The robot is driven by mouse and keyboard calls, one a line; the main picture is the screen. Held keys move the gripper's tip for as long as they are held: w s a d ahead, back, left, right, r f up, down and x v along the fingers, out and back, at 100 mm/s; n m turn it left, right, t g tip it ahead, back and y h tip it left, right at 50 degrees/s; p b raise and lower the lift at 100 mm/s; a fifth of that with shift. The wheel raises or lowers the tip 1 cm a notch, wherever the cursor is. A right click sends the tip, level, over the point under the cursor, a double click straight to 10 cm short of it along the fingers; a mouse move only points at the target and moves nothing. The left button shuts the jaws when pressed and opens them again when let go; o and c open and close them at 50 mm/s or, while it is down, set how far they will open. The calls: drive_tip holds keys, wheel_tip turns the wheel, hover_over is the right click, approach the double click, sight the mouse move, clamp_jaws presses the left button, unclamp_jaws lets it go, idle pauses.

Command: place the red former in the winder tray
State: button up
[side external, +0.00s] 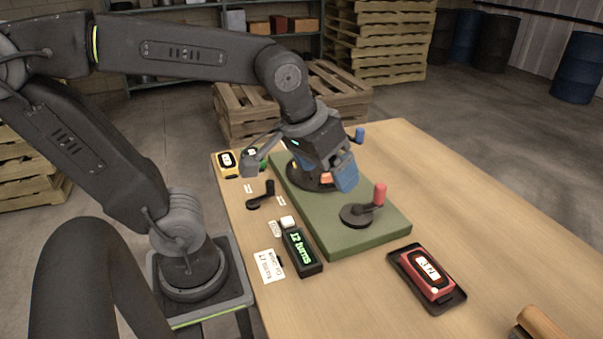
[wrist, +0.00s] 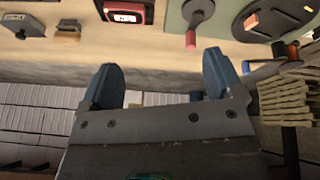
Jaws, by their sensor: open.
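The red former (side external: 430,275), a red block with a lit label on top, lies in a shallow black tray (side external: 455,304) at the front right of the table. It also shows at the top of the wrist view (wrist: 124,11). My gripper (side external: 343,176) is over the far half of the green board, away from the red former. Its blue fingers are apart in the wrist view (wrist: 162,78), with nothing between them. In the side view the fingers partly cover a dark disc with an orange block (side external: 326,178).
The green board (side external: 345,241) carries a crank with a red handle (side external: 380,194) between my gripper and the red former. A black "12 turns" display (side external: 301,252) stands at its near edge.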

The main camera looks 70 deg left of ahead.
drive_tip(key=shift+s+a+f+m+t, duration=0.15)
drive_tip(key=shift+s+f+m, duration=0.05)
drive_tip(key=shift+s+m, duration=0.4)
drive_tip(key=shift+s+a+f+m+t, duration=0.2)
drive_tip(key=shift+s+m, duration=0.25)
drive_tip(key=shift+s, duration=0.25)
drive_tip(key=shift+s+a+f+m+t, duration=0.15)
drive_tip(key=shift+s+f+m, duration=0.05)
drive_tip(key=shift+s+m, duration=0.4)
